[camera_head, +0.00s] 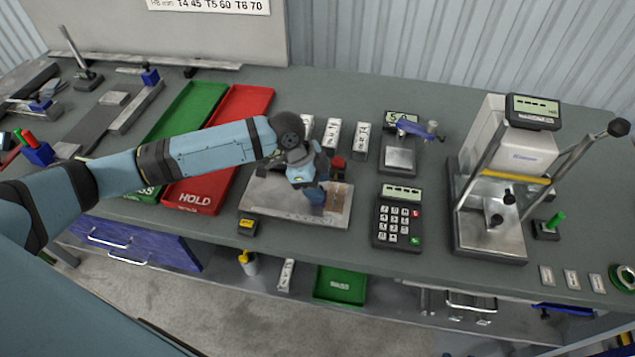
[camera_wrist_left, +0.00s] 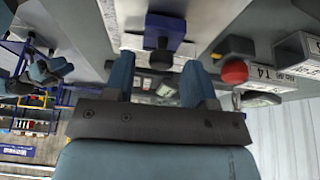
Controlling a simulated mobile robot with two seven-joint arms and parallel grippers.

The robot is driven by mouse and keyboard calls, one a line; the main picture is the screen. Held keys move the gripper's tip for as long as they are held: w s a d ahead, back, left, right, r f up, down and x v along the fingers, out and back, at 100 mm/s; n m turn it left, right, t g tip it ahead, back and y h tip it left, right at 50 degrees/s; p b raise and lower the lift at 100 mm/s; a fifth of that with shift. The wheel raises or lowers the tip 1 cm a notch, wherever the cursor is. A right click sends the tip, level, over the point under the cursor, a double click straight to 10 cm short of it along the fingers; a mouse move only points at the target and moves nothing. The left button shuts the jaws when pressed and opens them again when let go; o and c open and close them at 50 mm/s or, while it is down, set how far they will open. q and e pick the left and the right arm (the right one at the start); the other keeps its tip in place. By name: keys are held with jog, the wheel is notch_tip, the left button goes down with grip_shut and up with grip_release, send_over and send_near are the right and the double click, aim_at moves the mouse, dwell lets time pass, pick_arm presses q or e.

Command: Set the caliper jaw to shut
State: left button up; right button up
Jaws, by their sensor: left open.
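A steel plate (camera_head: 270,200) lies at the middle of the bench, and I take it for the caliper's bed. My left gripper (camera_head: 311,180) is over it, pointing down, and hides part of it. A dark blue block (camera_head: 317,196) shows just below the gripper on the plate; it looks like the sliding jaw. In the left wrist view the blue block (camera_wrist_left: 166,26) has a black knob (camera_wrist_left: 161,58). The open fingers stand on either side of this knob, with gaps showing. I cannot tell how wide the jaw stands. My right gripper is not in view.
A red knob (camera_head: 338,162) stands close behind the gripper. White labelled blocks (camera_head: 332,133) are behind it. The red HOLD tray (camera_head: 204,196) and a green tray (camera_head: 190,110) lie left. A keypad (camera_head: 398,222), a small scale (camera_head: 398,157) and a press (camera_head: 490,235) stand right.

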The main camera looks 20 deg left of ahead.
pick_arm(q)
jog(key=v, duration=1.3)
jog(key=shift+r+b, duration=0.4)
jog(key=shift+b, duration=0.05)
jog(key=shift+s+f, duration=0.1)
jog(key=s+d+f+n+t, duration=0.2)
jog(key=s+d+f+n, duration=0.2)
jog(key=s+d+f, duration=0.6)
jog(key=s+a+f+n+y, duration=0.2)
jog(key=s+a+n, duration=0.3)
jog(key=s, duration=0.3)
jog(key=s+a+f+n+y, duration=0.1)
jog(key=s+a+n+y, duration=0.1)
jog(key=s+a+n, duration=0.45)
jog(key=w+d+f+m+t+h+p, duration=0.2)
jog(key=w+d+f+m+t+p, duration=0.1)
jog(key=d+f+t, duration=0.5)
jog(key=shift+w+d+f+h+p, duration=0.35)
jog(key=shift+w+f+p, duration=0.35)
jog(key=shift+w, duration=0.3)
jog(key=shift+r, duration=0.1)
